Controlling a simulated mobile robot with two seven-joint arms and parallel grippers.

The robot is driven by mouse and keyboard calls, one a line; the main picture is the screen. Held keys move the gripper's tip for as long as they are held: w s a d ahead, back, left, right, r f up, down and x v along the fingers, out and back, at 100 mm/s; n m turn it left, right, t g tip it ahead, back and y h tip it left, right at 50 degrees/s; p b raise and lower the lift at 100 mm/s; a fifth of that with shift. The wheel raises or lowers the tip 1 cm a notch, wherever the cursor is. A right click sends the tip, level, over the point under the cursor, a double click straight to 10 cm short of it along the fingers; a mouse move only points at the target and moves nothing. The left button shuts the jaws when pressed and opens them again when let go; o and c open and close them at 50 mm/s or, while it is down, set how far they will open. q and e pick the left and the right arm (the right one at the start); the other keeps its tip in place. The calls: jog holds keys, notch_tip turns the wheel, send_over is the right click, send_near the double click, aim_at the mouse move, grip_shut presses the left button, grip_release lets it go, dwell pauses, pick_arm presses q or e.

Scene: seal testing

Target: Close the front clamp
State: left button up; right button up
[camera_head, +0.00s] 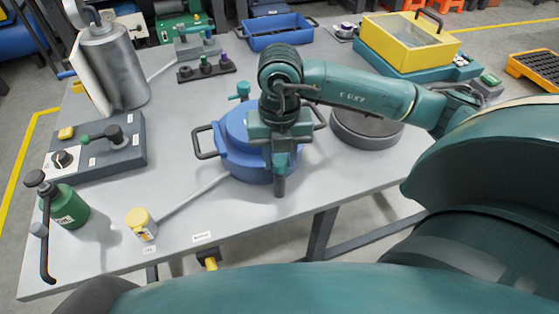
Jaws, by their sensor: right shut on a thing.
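A blue round vessel (238,150) with a lid and dark side handles stands near the middle of the table's front half. My right gripper (280,185) points down at the vessel's front side. It is shut on the front clamp, which the gripper mostly hides, so the clamp's exact position cannot be told. The gripper and wrist also cover part of the lid. A small teal fitting (240,91) sticks up at the vessel's back left. My left gripper is not in view.
A green pump bottle (68,207) and a control box (97,148) stand at left. A dark round plate (366,128) lies right. A blue tray (277,36) is behind.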

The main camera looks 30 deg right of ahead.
jog(key=n+b, duration=0.1)
jog(key=n, duration=0.2)
jog(key=n+b, duration=0.1)
jog(key=n, duration=0.1)
jog(key=shift+f+b, duration=0.25)
jog(key=shift+b, duration=0.05)
jog(key=n+b, duration=0.1)
jog(key=n, duration=0.2)
jog(key=shift+b, duration=0.35)
jog(key=shift+n+b, duration=0.35)
jog(key=shift+n, duration=0.45)
jog(key=shift+r+n, duration=0.15)
jog(key=shift+n, duration=0.35)
jog(key=shift+r, duration=0.1)
jog(key=o, duration=0.9)
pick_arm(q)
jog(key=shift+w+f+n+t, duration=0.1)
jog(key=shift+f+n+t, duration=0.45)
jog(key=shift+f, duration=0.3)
